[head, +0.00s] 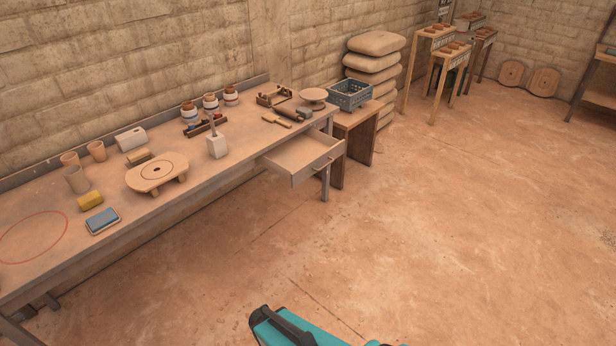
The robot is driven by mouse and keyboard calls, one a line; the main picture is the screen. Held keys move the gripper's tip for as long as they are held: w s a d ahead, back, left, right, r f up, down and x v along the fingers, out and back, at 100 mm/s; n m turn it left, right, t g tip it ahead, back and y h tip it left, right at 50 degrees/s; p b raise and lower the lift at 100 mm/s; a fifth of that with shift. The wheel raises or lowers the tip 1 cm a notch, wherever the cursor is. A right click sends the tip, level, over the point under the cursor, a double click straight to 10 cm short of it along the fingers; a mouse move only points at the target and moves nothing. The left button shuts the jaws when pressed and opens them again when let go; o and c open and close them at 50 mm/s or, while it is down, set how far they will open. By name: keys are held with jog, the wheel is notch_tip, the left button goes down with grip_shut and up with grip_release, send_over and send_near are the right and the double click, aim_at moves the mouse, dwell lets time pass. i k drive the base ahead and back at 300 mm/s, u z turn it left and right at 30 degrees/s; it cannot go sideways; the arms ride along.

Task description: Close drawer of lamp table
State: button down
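A wooden drawer (297,156) stands pulled out from the front of a long workbench (232,178), near its right end. My gripper does not show in the head view. A teal and black part of my own body shows at the bottom edge, well apart from the drawer.
The bench top holds cups, a round stand (157,172), jars and tools. A small side table (356,128) with a blue-grey crate (349,95) stands right of the drawer, near stacked sacks (372,62). The floor (400,230) in front is clear.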

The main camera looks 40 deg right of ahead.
aim_at(308, 153)
jog(key=z, duration=0.15)
jog(key=i, duration=0.95)
jog(key=u, duration=0.1)
